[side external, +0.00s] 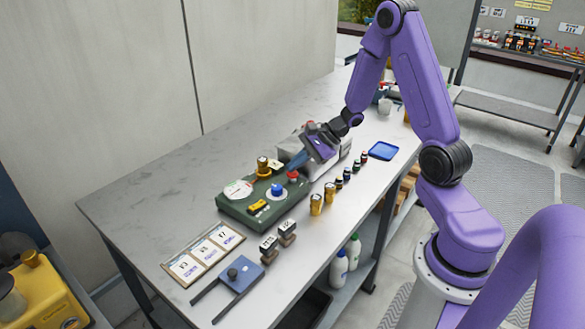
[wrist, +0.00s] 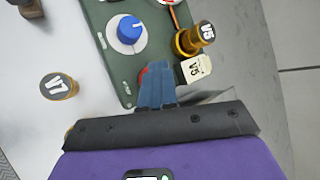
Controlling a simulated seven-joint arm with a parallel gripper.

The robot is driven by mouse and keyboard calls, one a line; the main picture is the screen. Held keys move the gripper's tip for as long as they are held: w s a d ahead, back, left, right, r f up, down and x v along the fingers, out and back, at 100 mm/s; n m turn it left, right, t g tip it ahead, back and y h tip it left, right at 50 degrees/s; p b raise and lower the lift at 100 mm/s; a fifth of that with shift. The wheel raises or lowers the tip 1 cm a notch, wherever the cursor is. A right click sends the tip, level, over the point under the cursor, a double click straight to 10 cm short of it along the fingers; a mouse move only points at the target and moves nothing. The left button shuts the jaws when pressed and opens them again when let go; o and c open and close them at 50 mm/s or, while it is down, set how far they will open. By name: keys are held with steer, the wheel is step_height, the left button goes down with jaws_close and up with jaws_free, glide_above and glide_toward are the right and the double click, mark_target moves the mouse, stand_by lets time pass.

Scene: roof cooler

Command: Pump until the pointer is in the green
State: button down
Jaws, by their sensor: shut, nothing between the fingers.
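A green panel box (side external: 233,209) sits on the bench, with a round white gauge (side external: 238,190), a blue knob (side external: 277,189), a red button (side external: 292,175) and a yellow part (side external: 257,206) on top. The gauge's pointer and any green zone are too small to read. My gripper (side external: 294,165) is shut and empty, with its blue fingertips just over the red button. In the wrist view the fingertips (wrist: 157,82) cover most of the red button (wrist: 143,73); I cannot tell whether they touch it. The blue knob (wrist: 130,29) is beside them.
A brass valve marked V5 (wrist: 205,32) stands at the panel's edge beside a V5 tag (wrist: 195,68). A loose brass V7 piece (wrist: 58,86) stands nearby. A card board (side external: 203,254), a blue forked tool (side external: 240,274), stamps (side external: 287,231) and a blue tray (side external: 383,151) lie around. The bench's left end is clear.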

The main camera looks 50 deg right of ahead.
mark_target(296, 173)
steer(key=shift+f, duration=0.2)
stand_by(0.4)
steer(key=shift+r, duration=1.65)
steer(key=shift+r, duration=0.1)
steer(key=shift+r, duration=2.4)
step_height(296, 173, up, 4)
steer(key=shift+f, duration=0.1)
steer(key=shift+f, duration=0.1)
stand_by(0.3)
